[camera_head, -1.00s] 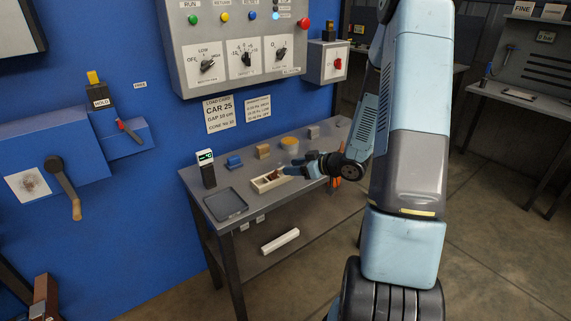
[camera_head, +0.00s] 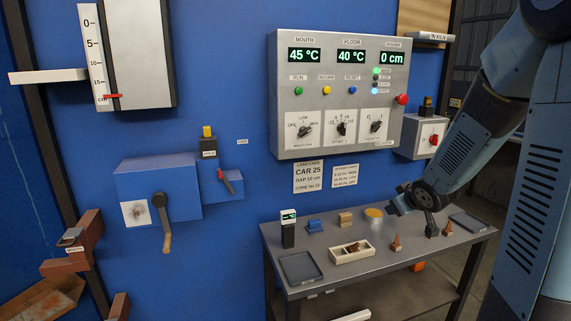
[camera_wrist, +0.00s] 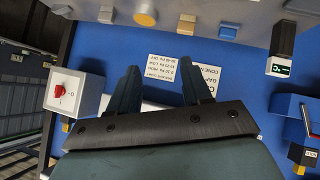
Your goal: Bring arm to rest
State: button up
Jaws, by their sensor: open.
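Behind the fingers are the blue wall (camera_wrist: 235,68) and the white load card (camera_wrist: 203,82). My arm is bent and comes in from the right edge of the head view.
The bench holds a dark tray (camera_head: 300,268), a small display (camera_head: 288,228), a white box (camera_head: 352,253), several brown cones (camera_head: 396,243) and blocks. A control panel (camera_head: 340,95) and a red-switch box (camera_head: 424,138) are on the wall. A crank box (camera_head: 160,190) juts out left.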

jog(key=s+a+r+m+g+h, duration=0.2)
jog(key=s+a+r+m+h, duration=0.15)
jog(key=s+r, duration=0.75)
jog(key=s+a+r+m+g+y, duration=0.1)
jog(key=s+a+y, duration=0.1)
jog(key=s, duration=0.6)
jog(key=s+a+r+g+y, duration=0.1)
jog(key=s+a, duration=0.2)
jog(key=s, duration=0.6)
jog(key=shift+s+a+r+m+g+y, duration=0.15)
jog(key=shift+s+a+m+g+y, duration=0.1)
jog(key=shift+m+g+y, duration=0.1)
jog(key=shift+c, duration=0.6)
